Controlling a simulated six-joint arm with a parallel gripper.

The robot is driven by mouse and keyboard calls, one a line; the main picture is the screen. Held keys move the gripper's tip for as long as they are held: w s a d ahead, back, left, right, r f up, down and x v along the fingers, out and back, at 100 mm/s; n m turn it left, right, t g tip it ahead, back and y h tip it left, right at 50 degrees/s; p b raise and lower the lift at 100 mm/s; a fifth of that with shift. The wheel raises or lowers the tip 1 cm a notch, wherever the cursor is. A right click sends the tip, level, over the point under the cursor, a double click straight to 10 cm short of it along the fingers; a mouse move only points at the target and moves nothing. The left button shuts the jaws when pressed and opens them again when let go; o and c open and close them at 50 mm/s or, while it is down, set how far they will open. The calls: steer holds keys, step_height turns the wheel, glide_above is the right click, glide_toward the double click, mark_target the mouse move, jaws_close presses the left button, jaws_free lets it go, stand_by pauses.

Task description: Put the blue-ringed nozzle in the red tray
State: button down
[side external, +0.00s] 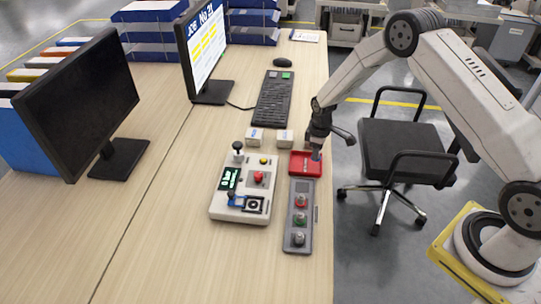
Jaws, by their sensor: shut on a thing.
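My gripper (317,147) points down over the right part of the small red tray (299,169), near the table's right edge. It is shut on the blue-ringed nozzle (316,155), which shows as a small bluish piece under the fingertips. The nozzle is over or inside the tray; I cannot tell whether it touches the bottom. Most of the nozzle is hidden by the fingers or too small to make out.
A grey rack (299,225) with several nozzles, red- and green-ringed among them, stands in front of the tray. A white control box (230,209) with a joystick is to its left. Two small white-topped blocks (255,136) and a keyboard (273,98) lie behind. A chair (400,150) stands right.

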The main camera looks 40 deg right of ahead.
mark_target(313, 166)
steer(key=shift+w+f, duration=0.2)
steer(key=shift+f, duration=0.05)
steer(key=shift+w+f, duration=0.25)
steer(key=shift+f, duration=1.6)
steer(key=shift+f, duration=0.15)
steer(key=shift+c, duration=2.3)
jaws_free()
